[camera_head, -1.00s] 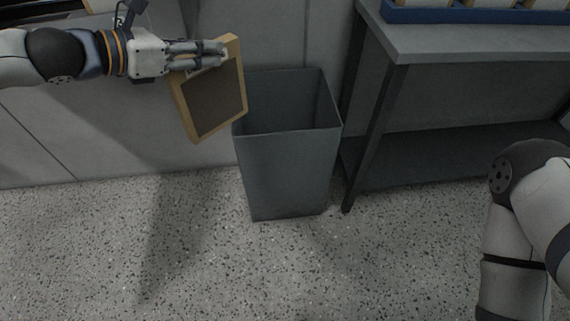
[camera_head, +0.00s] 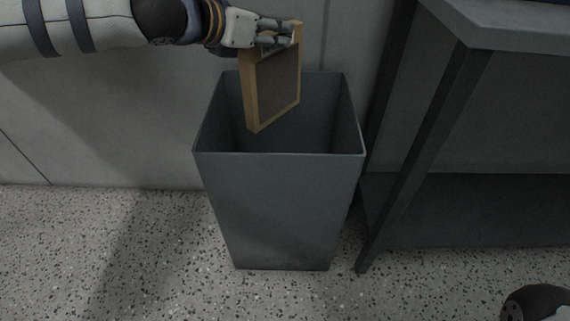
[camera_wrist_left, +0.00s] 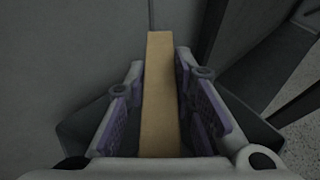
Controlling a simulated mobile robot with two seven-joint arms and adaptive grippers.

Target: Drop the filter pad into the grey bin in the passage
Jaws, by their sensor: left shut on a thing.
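The filter pad (camera_head: 277,84) is a dark panel in a tan frame, held upright and slightly tilted. My left gripper (camera_head: 290,33) is shut on its upper edge. The pad hangs over the opening of the grey bin (camera_head: 282,205), and its lower corner shows against the bin's inside, below the far rim. In the left wrist view, the pad's tan edge (camera_wrist_left: 160,95) runs between the two fingers (camera_wrist_left: 158,100), with parts of the bin (camera_wrist_left: 84,128) on both sides. My right gripper is not in view.
A grey table (camera_head: 500,27) with a lower shelf (camera_head: 480,212) stands right of the bin, one leg close beside it. A grey wall (camera_head: 110,120) is behind. Speckled floor (camera_head: 110,250) is clear at the front left.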

